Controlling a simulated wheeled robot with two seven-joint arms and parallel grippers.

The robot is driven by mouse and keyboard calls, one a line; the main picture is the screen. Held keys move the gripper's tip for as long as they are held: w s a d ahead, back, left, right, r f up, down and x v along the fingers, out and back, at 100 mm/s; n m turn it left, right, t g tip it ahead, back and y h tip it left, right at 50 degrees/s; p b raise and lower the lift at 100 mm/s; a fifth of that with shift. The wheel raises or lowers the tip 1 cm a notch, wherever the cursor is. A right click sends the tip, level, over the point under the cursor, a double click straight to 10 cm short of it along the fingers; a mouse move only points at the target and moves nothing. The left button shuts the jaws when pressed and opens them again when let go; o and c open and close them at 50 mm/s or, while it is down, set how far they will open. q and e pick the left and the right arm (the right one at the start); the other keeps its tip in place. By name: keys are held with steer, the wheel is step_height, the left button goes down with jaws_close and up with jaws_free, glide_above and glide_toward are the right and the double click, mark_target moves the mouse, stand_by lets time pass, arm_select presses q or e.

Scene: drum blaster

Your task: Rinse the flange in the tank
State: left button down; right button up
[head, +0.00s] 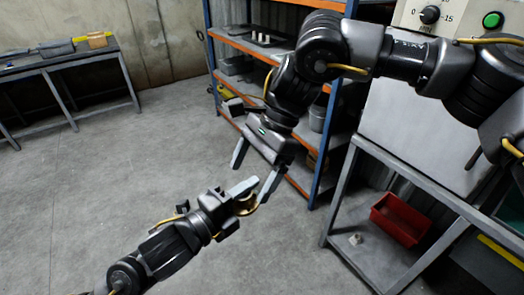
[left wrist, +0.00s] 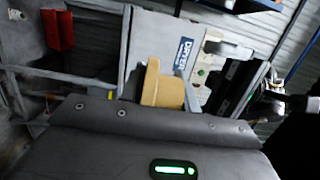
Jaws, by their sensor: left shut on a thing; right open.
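My left gripper (head: 248,200) reaches in from the bottom left and is shut on the flange (head: 246,205), a small brass-coloured round part, held above the floor. In the left wrist view the flange (left wrist: 153,85) shows tan, upright between the fingers. My right gripper (head: 251,186) comes down from the upper right, open, its fingers spread just above and around the flange area. One right finger appears close to the flange; I cannot tell if they touch. I cannot clearly identify the tank; a teal-edged container (head: 514,208) is cut off at the right edge.
A grey metal stand (head: 410,185) at the right has a red bin (head: 400,219) on its lower shelf. Above is a pale machine panel (head: 455,17) with a dial and green button. An orange-and-blue shelf rack (head: 245,45) stands behind; a workbench (head: 65,62) is far left. Open floor lies left.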

mark_target(242, 198)
steer(key=shift+x, duration=2.65)
steer(key=shift+c, duration=0.2)
steer(key=c, duration=1.2)
arm_select(q)
steer(key=c, duration=0.9)
jaws_free()
steer(key=shift+c, duration=0.2)
arm_select(e)
steer(key=shift+c, duration=1)
